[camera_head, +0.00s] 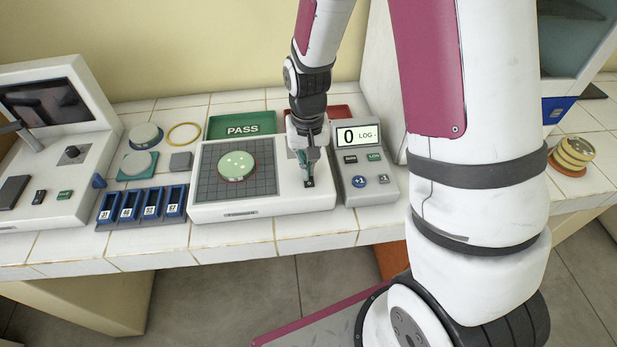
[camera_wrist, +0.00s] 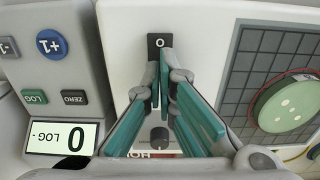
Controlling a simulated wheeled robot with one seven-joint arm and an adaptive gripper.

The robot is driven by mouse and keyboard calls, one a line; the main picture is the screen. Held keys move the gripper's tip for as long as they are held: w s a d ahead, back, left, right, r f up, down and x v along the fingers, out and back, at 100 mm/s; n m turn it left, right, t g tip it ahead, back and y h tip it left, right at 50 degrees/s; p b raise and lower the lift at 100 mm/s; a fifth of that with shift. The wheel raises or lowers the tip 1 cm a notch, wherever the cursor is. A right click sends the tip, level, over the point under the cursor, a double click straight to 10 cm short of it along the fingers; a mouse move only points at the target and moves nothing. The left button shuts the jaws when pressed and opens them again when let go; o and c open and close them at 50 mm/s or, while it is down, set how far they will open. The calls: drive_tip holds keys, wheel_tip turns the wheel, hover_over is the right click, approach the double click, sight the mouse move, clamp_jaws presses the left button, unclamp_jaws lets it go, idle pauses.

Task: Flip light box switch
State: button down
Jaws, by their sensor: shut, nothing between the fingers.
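The light box (camera_head: 262,207) is a white slab with a dark grid panel on its left part, and a green dish (camera_head: 237,166) lies on the grid. Its small black switch (camera_head: 308,183), marked with an O, is at the front right of the slab. The switch also shows at the top of the wrist view (camera_wrist: 159,42). My gripper (camera_head: 307,172) is shut and empty, pointing down with its fingertips right at the switch. In the wrist view its green-padded fingers (camera_wrist: 164,62) meet just below the switch and cover part of it. Contact is unclear.
A counter unit (camera_head: 364,165) reading 0 LOG stands close on the right. A green PASS tray (camera_head: 241,125) and a red tray lie behind. Blue labelled slots (camera_head: 142,205) stand left. A dark knob (camera_wrist: 158,138) is between my fingers in the wrist view.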

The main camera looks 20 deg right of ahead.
drive_tip(key=shift+f, duration=0.25)
drive_tip(key=shift+r+p, duration=1.7)
drive_tip(key=shift+r, duration=1.85)
drive_tip(key=shift+r, duration=0.2)
wheel_tip(320, 180, up, 10)
drive_tip(key=s+t, duration=0.2)
drive_tip(key=s, duration=0.1)
drive_tip(key=s+r+n+t, duration=0.3)
drive_tip(key=s+r, duration=1.2)
drive_tip(key=s, duration=0.2)
drive_tip(key=shift+s+a+t, duration=0.15)
drive_tip(key=shift+s+t, duration=0.1)
drive_tip(key=shift+t, duration=0.05)
